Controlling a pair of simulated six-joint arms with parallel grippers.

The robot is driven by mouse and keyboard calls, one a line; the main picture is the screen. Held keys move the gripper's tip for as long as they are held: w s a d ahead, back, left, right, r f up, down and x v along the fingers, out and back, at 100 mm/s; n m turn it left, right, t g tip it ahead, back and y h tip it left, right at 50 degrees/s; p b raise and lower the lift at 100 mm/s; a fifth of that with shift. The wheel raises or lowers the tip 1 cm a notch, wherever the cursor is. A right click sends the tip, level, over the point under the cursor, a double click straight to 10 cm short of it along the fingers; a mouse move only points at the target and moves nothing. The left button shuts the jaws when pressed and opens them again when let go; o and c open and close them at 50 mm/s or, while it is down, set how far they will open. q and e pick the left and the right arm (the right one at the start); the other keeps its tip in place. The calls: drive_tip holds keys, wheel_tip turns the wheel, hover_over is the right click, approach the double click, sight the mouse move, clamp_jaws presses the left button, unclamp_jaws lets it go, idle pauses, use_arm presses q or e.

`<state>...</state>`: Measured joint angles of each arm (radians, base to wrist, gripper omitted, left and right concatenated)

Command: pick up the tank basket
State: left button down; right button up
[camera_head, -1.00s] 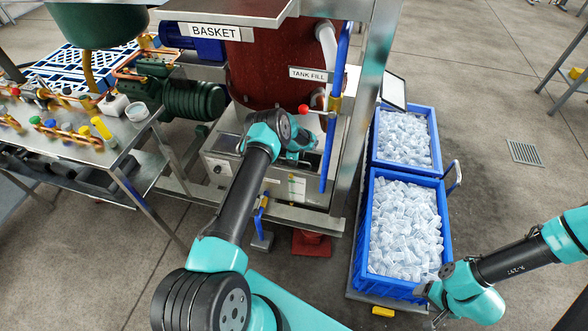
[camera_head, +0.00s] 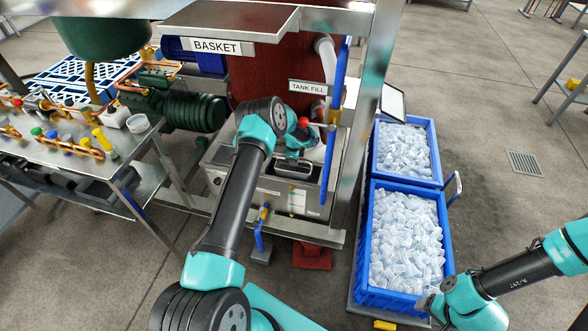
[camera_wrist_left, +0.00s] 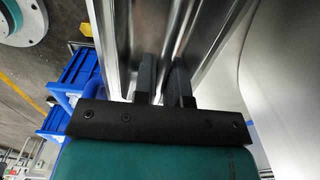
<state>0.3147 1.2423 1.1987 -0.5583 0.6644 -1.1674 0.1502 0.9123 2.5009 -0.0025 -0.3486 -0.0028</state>
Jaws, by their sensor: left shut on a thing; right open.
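The steel tank (camera_head: 243,192) stands low under the frame in the head view. A small grey metal piece with a dark rim, which looks like the tank basket (camera_head: 294,170), shows at the tank's opening. My left gripper (camera_head: 297,152) is over the tank, mostly hidden by its own arm. In the left wrist view, its two dark fingers (camera_wrist_left: 163,80) point in between shiny metal surfaces; the gripped part is hard to make out. The gripper is shut on what looks like the tank basket. My right gripper (camera_head: 437,316) is open beside the near blue crate's lower right corner.
Two blue crates of tube ice, one near (camera_head: 366,262) and one far (camera_head: 375,160), stand on the right. A steel frame post (camera_head: 362,110) and blue pipe (camera_head: 331,150) rise close to my left gripper. A steel bench (camera_head: 120,165) is at left.

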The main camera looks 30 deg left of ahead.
use_arm(q)
wheel_tip(320, 180, up, 10)
drive_tip(key=shift+f, duration=0.25)
